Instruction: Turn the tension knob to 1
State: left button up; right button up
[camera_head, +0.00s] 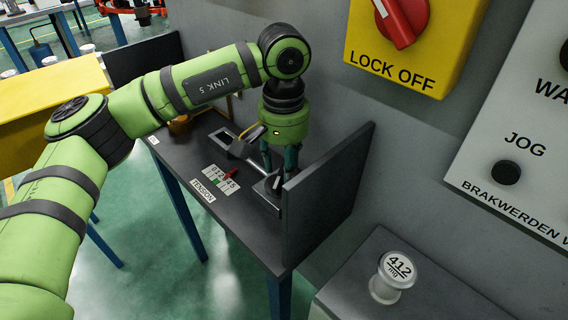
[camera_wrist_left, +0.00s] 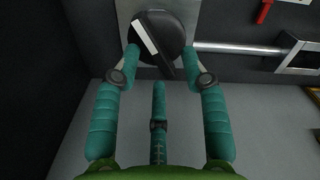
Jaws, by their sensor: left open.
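The tension knob (camera_wrist_left: 163,38) is round and black with a pale stripe, mounted on a grey plate. In the left wrist view it lies between the fingertips of my left gripper (camera_wrist_left: 164,62), which is open around it; contact cannot be told. In the head view my left gripper (camera_head: 280,165) points down over the knob (camera_head: 273,184), which the fingers partly hide. The tension scale (camera_head: 220,178) is a white numbered plate with a red pointer (camera_head: 230,175) around its middle to upper digits and a green patch. The exact reading is unclear. My right gripper is not in view.
A dark upright panel (camera_head: 325,190) stands close to the right of the knob. A metal rod (camera_wrist_left: 240,48) runs from the knob to a bracket (camera_wrist_left: 298,59). A yellow lock-off box (camera_head: 400,65) hangs on the wall. A jar marked 412 (camera_head: 393,280) stands at front right.

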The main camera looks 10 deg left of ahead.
pick_arm(q)
jog(key=shift+f, duration=0.35)
grip_shut()
jog(key=shift+n, duration=0.3)
